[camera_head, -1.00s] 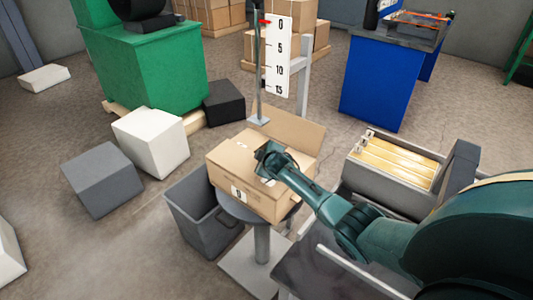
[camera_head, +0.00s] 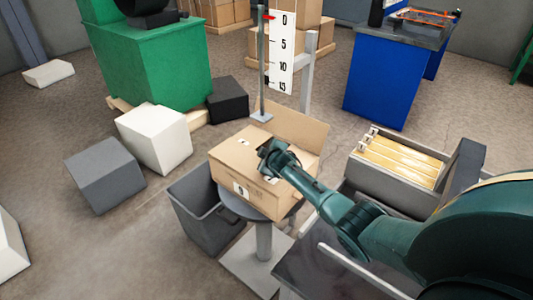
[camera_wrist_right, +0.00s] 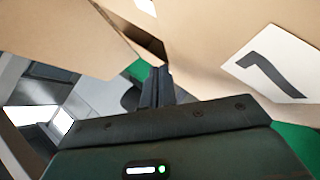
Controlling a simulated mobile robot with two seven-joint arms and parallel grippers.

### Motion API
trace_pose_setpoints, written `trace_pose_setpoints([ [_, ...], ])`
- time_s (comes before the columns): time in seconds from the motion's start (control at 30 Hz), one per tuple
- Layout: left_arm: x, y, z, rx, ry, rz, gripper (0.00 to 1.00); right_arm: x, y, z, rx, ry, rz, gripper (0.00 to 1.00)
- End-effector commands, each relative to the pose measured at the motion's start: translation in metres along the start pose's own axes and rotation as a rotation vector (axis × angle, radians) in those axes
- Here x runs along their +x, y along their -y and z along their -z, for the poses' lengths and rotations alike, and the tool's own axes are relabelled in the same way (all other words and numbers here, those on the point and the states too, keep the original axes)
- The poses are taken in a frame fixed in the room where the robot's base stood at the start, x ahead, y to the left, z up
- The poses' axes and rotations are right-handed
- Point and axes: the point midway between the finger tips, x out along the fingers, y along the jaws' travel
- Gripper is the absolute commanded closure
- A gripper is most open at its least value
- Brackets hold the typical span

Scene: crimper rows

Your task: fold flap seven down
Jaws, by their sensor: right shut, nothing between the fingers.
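An open cardboard box (camera_head: 225,172) stands on a round grey pedestal (camera_head: 232,205). One large flap (camera_head: 292,128) stands up at its back right; other flaps lie across the top. A white label with a black 7 (camera_wrist_right: 270,75) is on cardboard at the right of the wrist view. Which flap that is in the head view I cannot tell. My right gripper (camera_head: 265,153) is over the top of the box; in the wrist view its fingers (camera_wrist_right: 158,75) are shut and empty, close beside cardboard edges. Whether they touch is unclear. My left gripper is not in view.
A grey bin (camera_head: 205,225) stands left of the pedestal. A post with a numbered scale (camera_head: 281,60) rises behind the box. A grey tray of yellow bars (camera_head: 400,160) is at right. Grey (camera_head: 105,175) and white (camera_head: 155,138) blocks lie on the floor at left.

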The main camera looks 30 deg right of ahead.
Motion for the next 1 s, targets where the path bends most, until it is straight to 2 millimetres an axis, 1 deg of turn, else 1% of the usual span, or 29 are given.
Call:
trace_pose_setpoints([
  [0.03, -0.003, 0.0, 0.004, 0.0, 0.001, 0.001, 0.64, -0.003, -0.004, 0.002, 0.0, 0.0, 0.0, 1.0],
  [0.2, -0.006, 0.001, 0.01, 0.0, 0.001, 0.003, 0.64, -0.006, -0.009, 0.006, 0.0, 0.001, 0.0, 1.0],
  [0.47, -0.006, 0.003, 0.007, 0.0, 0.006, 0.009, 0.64, -0.006, -0.009, 0.005, -0.001, 0.001, 0.0, 1.0],
  [0.5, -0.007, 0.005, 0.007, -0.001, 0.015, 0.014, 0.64, -0.008, -0.012, 0.008, 0.0, 0.0, -0.001, 1.0],
  [0.63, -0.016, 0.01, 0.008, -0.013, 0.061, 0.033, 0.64, -0.021, -0.032, 0.02, 0.0, 0.001, -0.002, 1.0],
  [0.73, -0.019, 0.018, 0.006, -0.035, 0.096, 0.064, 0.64, -0.03, -0.046, 0.029, 0.0, 0.001, -0.002, 1.0],
  [0.8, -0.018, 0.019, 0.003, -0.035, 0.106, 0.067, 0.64, -0.037, -0.048, 0.023, -0.001, 0.001, -0.003, 1.0],
  [1.0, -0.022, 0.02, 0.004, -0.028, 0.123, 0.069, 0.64, -0.065, -0.063, 0.017, -0.002, 0.001, -0.003, 1.0],
])
